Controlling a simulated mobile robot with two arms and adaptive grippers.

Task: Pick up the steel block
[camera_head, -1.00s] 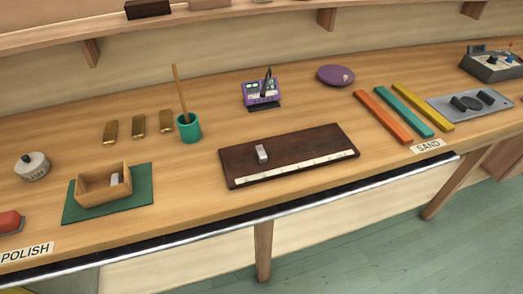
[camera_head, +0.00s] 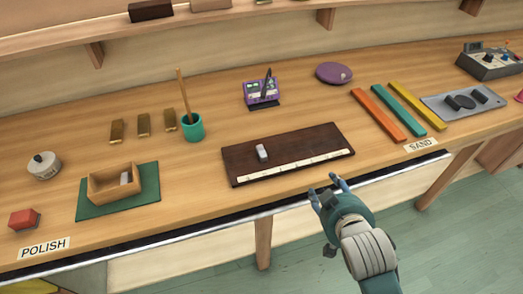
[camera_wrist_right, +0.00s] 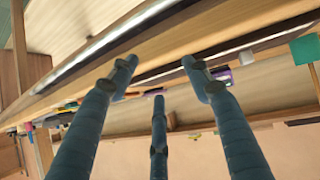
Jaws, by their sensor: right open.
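A small grey metallic block (camera_head: 262,152) lies on the dark wooden board (camera_head: 312,143), towards its left part. Another small light grey block (camera_head: 124,178) sits inside the open wooden box (camera_head: 104,193) at the left; I cannot tell its material. My right gripper (camera_head: 325,189) is open and empty, in front of the bench's front edge, to the lower right of the board and apart from both blocks. Its spread fingers also show in the right wrist view (camera_wrist_right: 160,82), with nothing between them. My left gripper is not in view.
The box stands on a green mat (camera_head: 149,190). A green cup (camera_head: 192,128) with a stick stands behind, near several brass bars (camera_head: 143,125). Orange, teal and yellow strips (camera_head: 404,111) lie to the right. The bench has a dark front edge with a metal rail.

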